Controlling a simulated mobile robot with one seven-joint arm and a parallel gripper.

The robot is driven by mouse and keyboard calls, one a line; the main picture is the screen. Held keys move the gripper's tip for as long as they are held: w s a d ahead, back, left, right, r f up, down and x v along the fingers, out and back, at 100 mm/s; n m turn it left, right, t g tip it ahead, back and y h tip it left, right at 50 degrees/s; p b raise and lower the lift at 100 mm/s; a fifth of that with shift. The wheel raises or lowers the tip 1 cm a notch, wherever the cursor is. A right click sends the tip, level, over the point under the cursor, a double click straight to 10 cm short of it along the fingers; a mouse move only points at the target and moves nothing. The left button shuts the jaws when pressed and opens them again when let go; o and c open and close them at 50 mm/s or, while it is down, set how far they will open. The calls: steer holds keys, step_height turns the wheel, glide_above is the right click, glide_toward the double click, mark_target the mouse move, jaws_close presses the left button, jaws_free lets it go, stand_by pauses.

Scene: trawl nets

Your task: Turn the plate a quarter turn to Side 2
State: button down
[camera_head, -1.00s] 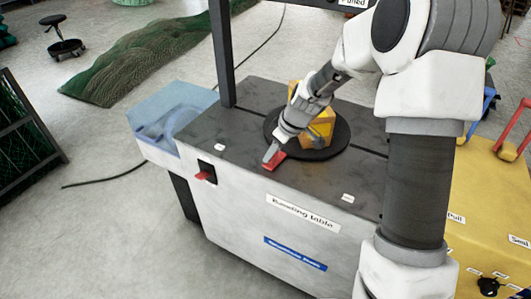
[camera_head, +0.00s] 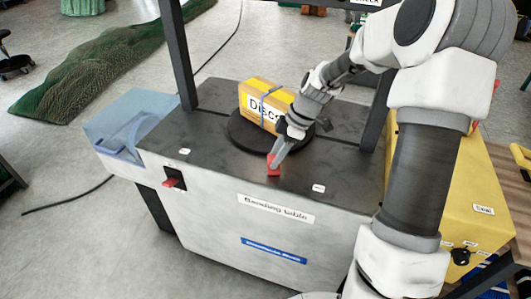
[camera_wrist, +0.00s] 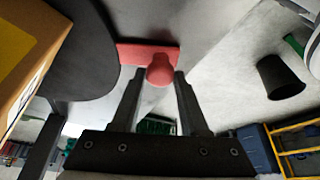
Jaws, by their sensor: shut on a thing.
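The round black plate (camera_head: 240,133) lies on top of the grey table and carries a yellow box (camera_head: 259,103) with a partly hidden label starting "Disc". A red handle (camera_head: 273,168) with a rounded knob is at the plate's near edge; it also shows in the wrist view (camera_wrist: 160,70). My gripper (camera_head: 277,157) reaches down from the right and is shut on the red handle's knob. In the wrist view my two fingers stand on either side of the knob. My wrist hides the plate's right part. A "Side 2" mark cannot be read in these frames.
The "Banding table" (camera_head: 225,185) has a red lever (camera_head: 171,183) on its front and small white labels (camera_head: 319,188) on top, too small to read. Dark posts (camera_head: 178,55) rise behind. A blue tray (camera_head: 125,128) is at left, a yellow machine (camera_head: 470,190) at right.

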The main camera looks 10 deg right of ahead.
steer(key=d+n+p, duration=0.1)
steer(key=d, duration=0.1)
steer(key=d+n+g+p, duration=0.1)
steer(key=d, duration=0.2)
steer(key=shift+s+d+r+n, duration=0.1)
steer(key=shift+s+d+n, duration=0.05)
steer(key=shift+n, duration=0.25)
steer(key=shift+w+d+n+g+p, duration=0.15)
steer(key=shift+d+n+g+p, duration=0.25)
steer(key=shift+d, duration=0.5)
steer(key=shift+w+d+n+g+p, duration=0.1)
steer(key=shift+d+n+p, duration=0.1)
steer(key=shift+d+n, duration=0.55)
steer(key=shift+d, duration=0.25)
steer(key=shift+c, duration=2.1)
jaws_free()
steer(key=p+v, duration=0.1)
steer(key=v, duration=0.6)
steer(key=shift+r, duration=0.15)
steer(key=shift+d, duration=0.1)
